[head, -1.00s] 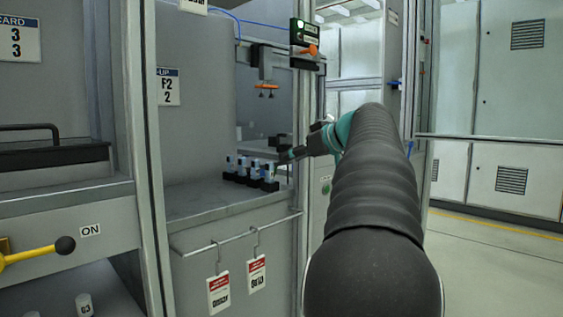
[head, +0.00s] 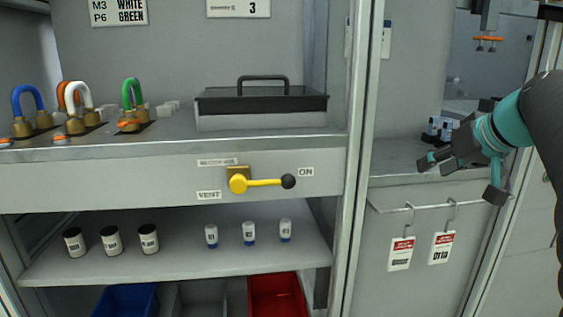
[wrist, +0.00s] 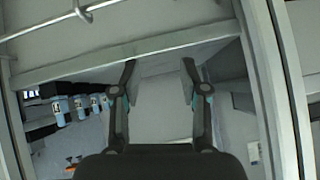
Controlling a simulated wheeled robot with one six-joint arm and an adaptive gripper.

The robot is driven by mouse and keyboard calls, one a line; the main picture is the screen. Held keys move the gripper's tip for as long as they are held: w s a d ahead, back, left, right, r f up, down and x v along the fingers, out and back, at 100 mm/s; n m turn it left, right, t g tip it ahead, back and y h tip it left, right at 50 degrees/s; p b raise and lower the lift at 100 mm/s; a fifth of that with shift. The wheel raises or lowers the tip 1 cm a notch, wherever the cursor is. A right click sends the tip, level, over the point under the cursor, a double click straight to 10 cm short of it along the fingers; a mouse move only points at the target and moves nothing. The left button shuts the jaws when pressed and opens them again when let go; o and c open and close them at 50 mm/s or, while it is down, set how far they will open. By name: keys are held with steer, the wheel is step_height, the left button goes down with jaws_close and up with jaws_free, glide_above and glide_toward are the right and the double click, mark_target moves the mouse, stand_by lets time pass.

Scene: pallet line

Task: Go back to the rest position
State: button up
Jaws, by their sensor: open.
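My gripper (head: 436,160) is at the right in the head view, in front of the right-hand bay's grey counter and above its hook rail. It points to the left. In the wrist view its two dark fingers (wrist: 159,66) stand apart with nothing between them, so it is open and empty. My arm comes in from the right edge of the head view.
Several small bottles in black holders (wrist: 62,108) stand near the gripper. Red-white tags (head: 400,253) hang from the rail (head: 420,205). A frame post (head: 358,150) divides the bays. At left are padlocks (head: 83,105), a lidded box (head: 262,108) and a yellow lever (head: 262,182).

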steer(key=s+a+f+g+p, duration=0.2)
steer(key=s+a+f, duration=0.25)
steer(key=a, duration=0.25)
steer(key=s+a+f+g+p, duration=0.1)
steer(key=s+a+f, duration=0.2)
steer(key=s+a, duration=0.3)
steer(key=s+a+f+g+h+p, duration=0.1)
steer(key=s+a+f+p, duration=0.2)
steer(key=s+a+f, duration=0.2)
steer(key=s+f, duration=0.3)
steer(key=f, duration=0.1)
steer(key=shift+s+n+h, duration=0.25)
steer(key=shift+n+h, duration=0.05)
steer(key=shift+h, duration=0.1)
